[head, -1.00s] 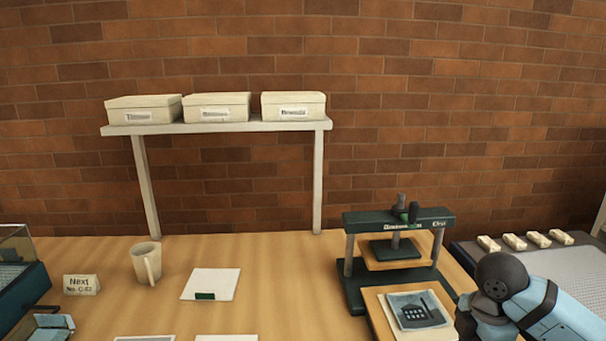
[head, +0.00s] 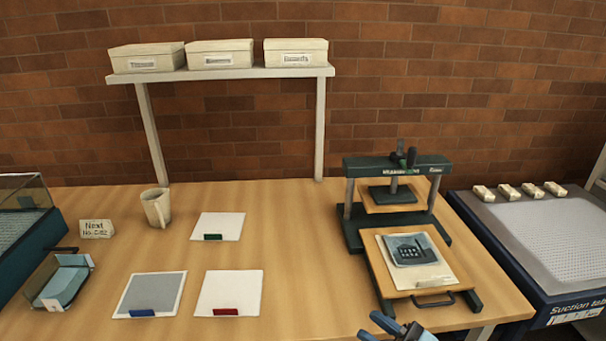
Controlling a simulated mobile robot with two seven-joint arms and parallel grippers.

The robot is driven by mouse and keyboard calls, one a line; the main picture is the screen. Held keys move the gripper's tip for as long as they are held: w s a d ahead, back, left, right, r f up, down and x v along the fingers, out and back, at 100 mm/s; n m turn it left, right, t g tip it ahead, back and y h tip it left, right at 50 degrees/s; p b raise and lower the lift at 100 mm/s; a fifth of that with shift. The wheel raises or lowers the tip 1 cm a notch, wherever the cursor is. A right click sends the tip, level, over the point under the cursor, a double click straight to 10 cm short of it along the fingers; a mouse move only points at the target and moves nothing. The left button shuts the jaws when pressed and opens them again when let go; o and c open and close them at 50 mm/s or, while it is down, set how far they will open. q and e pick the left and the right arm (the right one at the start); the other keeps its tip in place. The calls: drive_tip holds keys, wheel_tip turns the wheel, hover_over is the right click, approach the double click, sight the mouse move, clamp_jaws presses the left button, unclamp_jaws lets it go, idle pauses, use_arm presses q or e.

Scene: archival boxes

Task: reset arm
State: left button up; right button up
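My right gripper (head: 374,327) is at the bottom edge of the head view, in front of the table's near edge and below the press. Its two blue-grey fingertips show a gap, and I see nothing between them. The rest of it is cut off by the frame. My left gripper is not in view. Three lidded archival boxes, left (head: 147,58), middle (head: 220,54) and right (head: 296,52), stand side by side on a raised shelf (head: 230,74).
A green press (head: 395,165) with a board (head: 437,291) and a photo (head: 410,250) stands right of centre. Cards with blue (head: 155,290), red (head: 230,290) and green (head: 218,225) tabs, a mug (head: 157,207) and a sign (head: 97,228) lie left. A suction table (head: 560,235) stands right.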

drive_tip(key=s+d+f+m+h, duration=0.2)
drive_tip(key=s+f+m+h, duration=0.25)
drive_tip(key=f, duration=0.35)
drive_tip(key=s+d+f+m+g+h, duration=0.1)
drive_tip(key=s+d+f+m+h, duration=0.2)
drive_tip(key=f+h, duration=0.4)
drive_tip(key=s+d+f+m+h, duration=0.25)
drive_tip(key=f+m+h, duration=0.2)
drive_tip(key=f, duration=0.35)
use_arm(q)
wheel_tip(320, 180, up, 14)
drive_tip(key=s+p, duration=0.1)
drive_tip(key=p, duration=1.4)
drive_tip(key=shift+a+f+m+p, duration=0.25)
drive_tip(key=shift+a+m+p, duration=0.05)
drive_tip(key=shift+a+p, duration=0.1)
use_arm(e)
wheel_tip(320, 180, up, 13)
drive_tip(key=s, duration=0.2)
drive_tip(key=shift+s+f+y, duration=0.2)
drive_tip(key=shift+s+y, duration=0.1)
drive_tip(key=shift+y, duration=0.1)
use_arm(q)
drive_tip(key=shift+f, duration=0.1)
